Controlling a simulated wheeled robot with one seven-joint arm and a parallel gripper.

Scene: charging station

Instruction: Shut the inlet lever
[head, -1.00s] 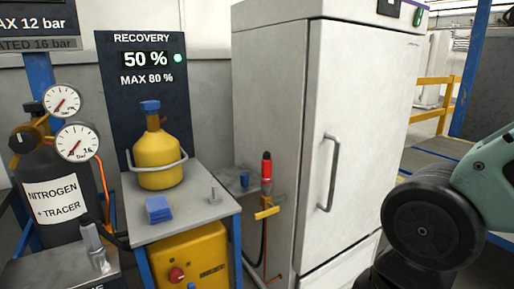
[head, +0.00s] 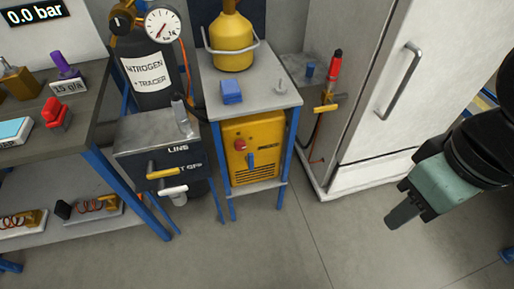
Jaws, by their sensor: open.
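I cannot read any label that says inlet. The yellow recovery machine (head: 262,137) stands on the lower shelf of a blue-legged stand, with a red knob (head: 240,145) and a blue lever (head: 250,160) on its front. Left of it, a dark box marked LINE (head: 135,158) carries a yellow lever (head: 163,173) and a white lever (head: 173,190), both lying roughly level. A small yellow lever (head: 326,108) sits below a red-topped fitting beside the white cabinet. My gripper (head: 401,218) is at the right, open and empty, above the floor and away from all these levers.
The stand's top (head: 265,102) holds a yellow cylinder (head: 231,45) and a blue block (head: 231,92). The white cabinet (head: 375,100) stands between the stand and my arm. A workbench (head: 85,125) is at left. The floor (head: 300,240) in front is clear.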

